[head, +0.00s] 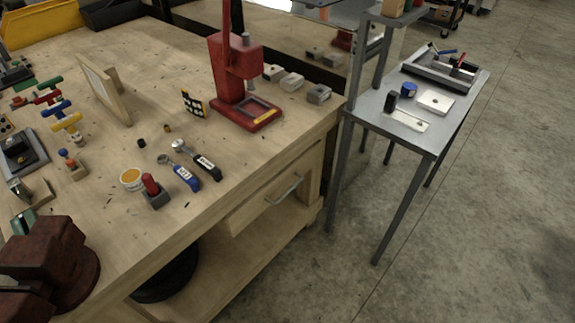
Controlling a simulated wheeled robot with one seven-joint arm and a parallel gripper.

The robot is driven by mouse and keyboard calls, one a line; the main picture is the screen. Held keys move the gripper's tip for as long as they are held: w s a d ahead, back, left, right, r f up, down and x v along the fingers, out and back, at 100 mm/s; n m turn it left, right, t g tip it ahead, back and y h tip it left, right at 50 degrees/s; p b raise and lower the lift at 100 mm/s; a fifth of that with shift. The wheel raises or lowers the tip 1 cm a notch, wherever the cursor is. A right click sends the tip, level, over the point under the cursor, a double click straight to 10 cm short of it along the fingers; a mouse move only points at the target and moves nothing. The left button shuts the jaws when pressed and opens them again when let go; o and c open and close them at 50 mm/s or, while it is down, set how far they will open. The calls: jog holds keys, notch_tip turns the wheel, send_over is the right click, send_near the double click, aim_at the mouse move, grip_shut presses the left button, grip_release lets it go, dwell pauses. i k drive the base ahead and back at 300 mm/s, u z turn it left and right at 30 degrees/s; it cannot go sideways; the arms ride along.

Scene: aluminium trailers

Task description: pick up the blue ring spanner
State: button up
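A blue-handled spanner (186,177) lies on the wooden workbench (235,170), near its front edge. Its metal head points to the back left, and a pale label shows on the handle. A similar black-handled tool (207,165) lies close beside it on the right, roughly parallel, with its metal head also to the back left. The head view is too small to tell the exact shape of the spanner's ring end. My gripper is not in view.
A red-handled block (154,193) and a round orange-topped tin (131,179) stand left of the spanner. A red press (240,90) stands behind it. A dark red vise (50,262) sits at lower left. Bare concrete floor (440,250) lies in front of the bench and grey table (440,135).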

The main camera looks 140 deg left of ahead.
aim_at(186, 177)
jog(key=z, duration=2.35)
jog(key=k, duration=2.45)
jog(key=z, duration=0.9)
jog(key=i, duration=1)
